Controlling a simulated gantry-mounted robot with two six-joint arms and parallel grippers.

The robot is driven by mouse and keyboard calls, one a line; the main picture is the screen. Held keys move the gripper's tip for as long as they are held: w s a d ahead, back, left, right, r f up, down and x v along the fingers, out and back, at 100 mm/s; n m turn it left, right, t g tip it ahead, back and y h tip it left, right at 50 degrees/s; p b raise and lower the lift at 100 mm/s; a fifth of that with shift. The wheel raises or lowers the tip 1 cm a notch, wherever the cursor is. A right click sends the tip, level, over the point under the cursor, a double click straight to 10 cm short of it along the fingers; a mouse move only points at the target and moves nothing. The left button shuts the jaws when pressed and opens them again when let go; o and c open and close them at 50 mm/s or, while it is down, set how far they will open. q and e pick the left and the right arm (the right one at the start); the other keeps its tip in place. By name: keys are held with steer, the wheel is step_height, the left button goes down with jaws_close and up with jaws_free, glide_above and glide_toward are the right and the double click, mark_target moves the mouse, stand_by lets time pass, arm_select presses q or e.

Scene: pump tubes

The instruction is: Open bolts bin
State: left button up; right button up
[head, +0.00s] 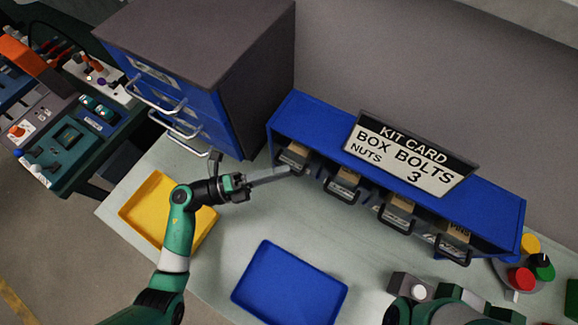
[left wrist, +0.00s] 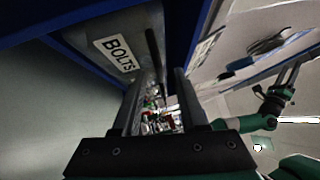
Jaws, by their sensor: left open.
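The bolts bin (head: 292,157) is the leftmost of the bins in the blue rack (head: 330,133). In the left wrist view, its grey front with the BOLTS label (left wrist: 117,53) is close by, and its dark bar handle (left wrist: 153,50) stands between my fingers. My left gripper (head: 288,172) reaches in from the left, its fingertips at the bin's front. It is open in the left wrist view (left wrist: 157,82), a finger on each side of the handle; contact cannot be told. What seems to be my right arm shows small in the left wrist view (left wrist: 275,100); its jaws are unclear.
A kit card (head: 411,155) reading BOX, BOLTS, NUTS 3 stands on the rack. A yellow tray (head: 142,205) and a blue tray (head: 290,287) lie in front. A drawer cabinet (head: 205,60) with metal handles stands left. Coloured buttons (head: 530,265) are at right.

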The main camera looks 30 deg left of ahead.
arm_select(q)
steer(key=shift+x, duration=1.2)
jaws_close()
stand_by(0.5)
